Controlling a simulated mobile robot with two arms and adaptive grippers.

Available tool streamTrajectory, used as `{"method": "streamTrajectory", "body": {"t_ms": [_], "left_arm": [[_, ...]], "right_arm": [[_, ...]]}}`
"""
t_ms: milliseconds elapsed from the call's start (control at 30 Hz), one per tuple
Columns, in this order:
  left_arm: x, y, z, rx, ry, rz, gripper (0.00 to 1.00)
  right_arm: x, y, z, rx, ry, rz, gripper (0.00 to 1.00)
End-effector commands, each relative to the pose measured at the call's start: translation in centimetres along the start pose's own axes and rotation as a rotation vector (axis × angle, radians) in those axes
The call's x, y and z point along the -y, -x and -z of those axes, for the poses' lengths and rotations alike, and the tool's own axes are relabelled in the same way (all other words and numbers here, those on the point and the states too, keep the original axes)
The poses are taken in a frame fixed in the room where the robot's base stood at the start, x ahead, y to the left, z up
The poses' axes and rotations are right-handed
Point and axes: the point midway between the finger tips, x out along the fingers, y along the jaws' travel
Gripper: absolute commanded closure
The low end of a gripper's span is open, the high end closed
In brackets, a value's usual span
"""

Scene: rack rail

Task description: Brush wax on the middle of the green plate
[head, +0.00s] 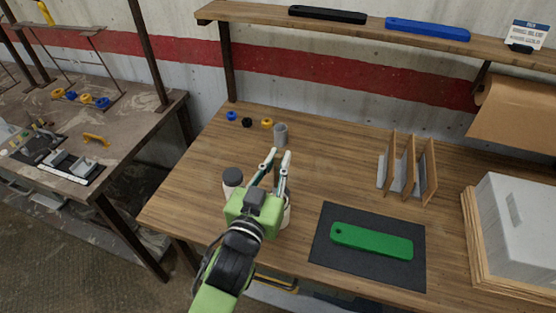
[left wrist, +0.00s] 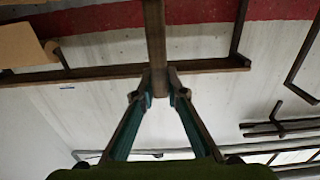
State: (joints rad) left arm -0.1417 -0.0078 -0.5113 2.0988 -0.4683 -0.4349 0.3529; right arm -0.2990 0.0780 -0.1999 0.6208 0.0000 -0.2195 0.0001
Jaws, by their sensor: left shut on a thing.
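The green plate (head: 371,241) lies flat on a black mat (head: 335,215) at the front right of the bench, with a small dark hole near its left end. My left gripper (head: 277,155) is over the bench, left of the mat and apart from the plate. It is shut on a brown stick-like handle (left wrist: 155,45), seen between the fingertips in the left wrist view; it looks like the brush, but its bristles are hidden. A pale pot (head: 286,212) is partly hidden behind my gripper; its contents cannot be seen. My right gripper is not in view.
A jar with a dark lid (head: 232,178) stands just left of my gripper. A grey cup (head: 281,134) and small knobs (head: 247,122) are behind. A wooden rack (head: 408,168) and a grey box (head: 517,230) stand right. Bench between pot and mat is clear.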

Motion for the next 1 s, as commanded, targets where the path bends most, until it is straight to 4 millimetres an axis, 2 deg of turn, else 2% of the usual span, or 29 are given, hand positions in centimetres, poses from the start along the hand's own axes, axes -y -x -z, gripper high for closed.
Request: {"method": "streamTrajectory", "body": {"t_ms": [1000], "left_arm": [[0.01, -0.01, -0.69, 0.0, 0.0, 0.0, 1.0]], "right_arm": [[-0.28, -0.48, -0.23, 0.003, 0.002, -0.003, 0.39]]}}
